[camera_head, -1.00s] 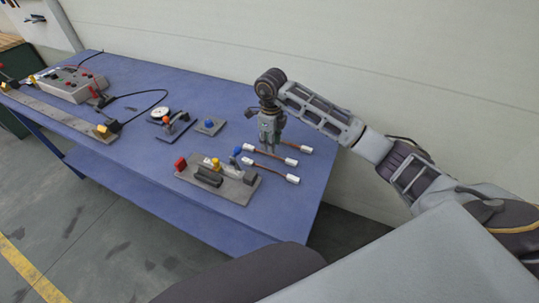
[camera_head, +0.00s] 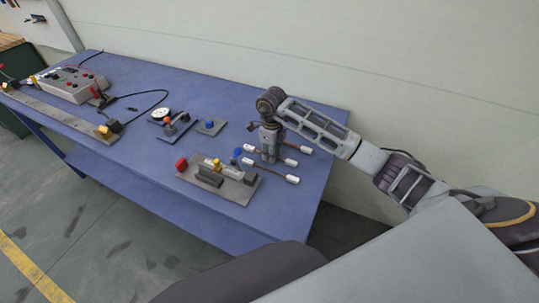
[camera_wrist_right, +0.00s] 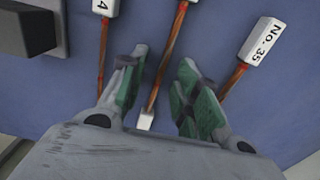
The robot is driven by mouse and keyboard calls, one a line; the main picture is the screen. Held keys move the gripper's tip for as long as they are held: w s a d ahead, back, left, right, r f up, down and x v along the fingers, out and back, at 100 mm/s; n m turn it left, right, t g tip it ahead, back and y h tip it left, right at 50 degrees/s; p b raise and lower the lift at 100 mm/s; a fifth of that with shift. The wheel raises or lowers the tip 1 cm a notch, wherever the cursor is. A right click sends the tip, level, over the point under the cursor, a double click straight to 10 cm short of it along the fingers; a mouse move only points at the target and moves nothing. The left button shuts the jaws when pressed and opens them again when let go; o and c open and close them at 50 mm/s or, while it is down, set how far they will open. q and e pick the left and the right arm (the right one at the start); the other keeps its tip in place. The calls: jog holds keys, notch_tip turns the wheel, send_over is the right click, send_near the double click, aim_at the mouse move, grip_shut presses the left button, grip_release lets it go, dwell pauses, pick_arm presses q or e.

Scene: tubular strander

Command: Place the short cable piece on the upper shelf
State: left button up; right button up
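Three cable pieces with copper-coloured middles and white ends lie side by side on the blue table (camera_head: 225,222). In the right wrist view they are a left piece (camera_wrist_right: 107,8) with a label ending in 4, a middle piece (camera_wrist_right: 168,55), and a right piece (camera_wrist_right: 260,42) marked No. 35. I cannot tell which is the short one. My right gripper (camera_head: 268,158) points down over them, low above the table. In the wrist view its open fingers (camera_wrist_right: 160,82) stand either side of the middle piece, with gaps on both sides. My left gripper is out of view.
A grey fixture plate (camera_head: 236,190) with red, yellow and blue knobs lies close beside the cables. A dial gauge (camera_head: 161,113), a small plate with a blue knob (camera_head: 209,126) and a control box (camera_head: 72,84) stand further left. A wall is behind.

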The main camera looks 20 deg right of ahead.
jog(key=shift+c, duration=0.5)
grip_shut()
jog(key=shift+r, duration=0.15)
jog(key=shift+r, duration=0.45)
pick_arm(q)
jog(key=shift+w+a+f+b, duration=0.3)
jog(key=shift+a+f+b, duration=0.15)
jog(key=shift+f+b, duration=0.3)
pick_arm(e)
notch_tip(320, 180, up, 17)
jog(key=shift+f, duration=0.15)
